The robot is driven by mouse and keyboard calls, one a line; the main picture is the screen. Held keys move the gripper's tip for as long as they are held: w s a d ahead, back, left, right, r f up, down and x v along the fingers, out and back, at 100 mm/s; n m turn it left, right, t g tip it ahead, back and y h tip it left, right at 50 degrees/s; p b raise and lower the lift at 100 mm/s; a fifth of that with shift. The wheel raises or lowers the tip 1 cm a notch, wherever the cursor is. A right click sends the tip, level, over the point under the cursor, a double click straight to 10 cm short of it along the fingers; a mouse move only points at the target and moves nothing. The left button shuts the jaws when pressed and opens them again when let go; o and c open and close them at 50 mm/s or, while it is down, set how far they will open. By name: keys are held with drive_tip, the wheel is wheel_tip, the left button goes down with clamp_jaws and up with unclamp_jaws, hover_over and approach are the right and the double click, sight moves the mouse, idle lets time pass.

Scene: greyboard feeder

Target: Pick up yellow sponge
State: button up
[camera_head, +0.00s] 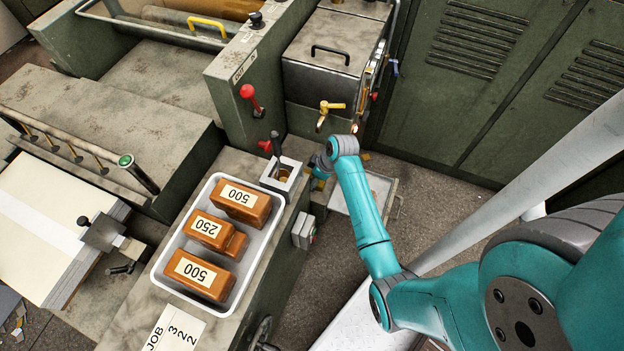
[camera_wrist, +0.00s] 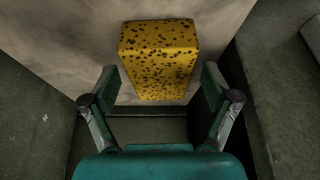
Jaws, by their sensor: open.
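A yellow sponge (camera_wrist: 158,60) with dark pores is in the wrist view at the upper middle. It rests on a pale, stained surface (camera_wrist: 215,22), near that surface's front edge. My gripper (camera_wrist: 160,80) is open, one finger to each side of the sponge's near end. I cannot tell how far the fingertips are from it; nothing is held. In the head view my gripper (camera_head: 320,172) is beside the machine bench and mostly hidden by my own wrist. I cannot make out the sponge there.
A square white holder (camera_head: 281,174) is close by. A yellow tap (camera_head: 328,108) and red-knobbed lever (camera_head: 250,95) stick out behind. Green cabinets (camera_head: 470,90) stand at the back right.

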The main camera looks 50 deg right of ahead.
drive_tip(key=shift+f, duration=0.25)
idle(0.4)
drive_tip(key=c, duration=0.9)
